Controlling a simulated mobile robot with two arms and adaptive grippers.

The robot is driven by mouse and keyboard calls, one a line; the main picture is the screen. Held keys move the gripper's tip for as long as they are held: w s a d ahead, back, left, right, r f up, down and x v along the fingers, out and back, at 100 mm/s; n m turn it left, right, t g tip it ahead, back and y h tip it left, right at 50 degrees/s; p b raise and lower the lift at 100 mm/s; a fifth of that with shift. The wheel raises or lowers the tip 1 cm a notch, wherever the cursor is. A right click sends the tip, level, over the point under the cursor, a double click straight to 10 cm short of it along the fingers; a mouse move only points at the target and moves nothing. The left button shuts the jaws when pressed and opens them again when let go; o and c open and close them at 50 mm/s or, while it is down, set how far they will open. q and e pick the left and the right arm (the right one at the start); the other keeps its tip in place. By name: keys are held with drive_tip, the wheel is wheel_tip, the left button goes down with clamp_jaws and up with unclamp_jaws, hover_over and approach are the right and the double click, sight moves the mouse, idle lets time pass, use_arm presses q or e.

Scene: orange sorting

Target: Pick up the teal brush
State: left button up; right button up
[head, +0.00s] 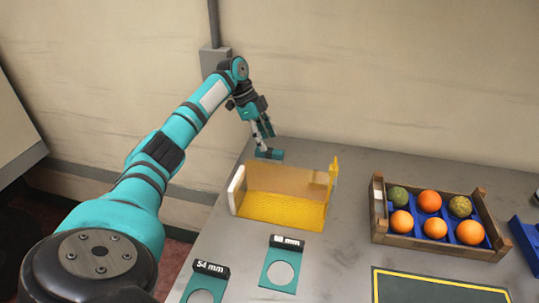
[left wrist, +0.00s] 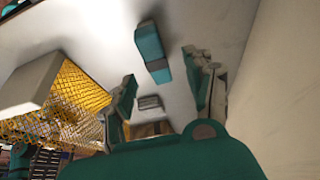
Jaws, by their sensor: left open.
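The teal brush (head: 270,154) lies on the grey table near its far left edge, beyond the yellow tray. In the left wrist view it is a teal block (left wrist: 153,53) with a darker side, lying on the pale tabletop. My left gripper (head: 263,130) is just above the brush in the head view, pointing down. In the left wrist view its fingers (left wrist: 163,78) are apart with nothing between them, and the brush shows beyond the fingertips. I cannot tell whether a finger touches it. My right gripper is in neither view.
A yellow mesh-floored tray (head: 283,210) with a white left end stands close to the brush. A wooden crate (head: 403,238) of oranges and greenish fruit is at right. Teal ring gauges (head: 265,270) lie in front. A wall rises behind the table.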

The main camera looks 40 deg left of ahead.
sight(269, 150)
use_arm(q)
drive_tip(key=shift+d+f, duration=0.15)
drive_tip(key=shift+f, duration=0.15)
drive_tip(key=x, duration=0.1)
drive_tip(key=p+x, duration=0.1)
drive_tip(key=x, duration=0.1)
drive_tip(key=shift+s+f, duration=0.2)
drive_tip(key=shift+f, duration=0.15)
drive_tip(key=shift+w+d+f, duration=0.1)
drive_tip(key=shift+d+f, duration=0.1)
drive_tip(key=shift+f, duration=0.25)
clamp_jaws()
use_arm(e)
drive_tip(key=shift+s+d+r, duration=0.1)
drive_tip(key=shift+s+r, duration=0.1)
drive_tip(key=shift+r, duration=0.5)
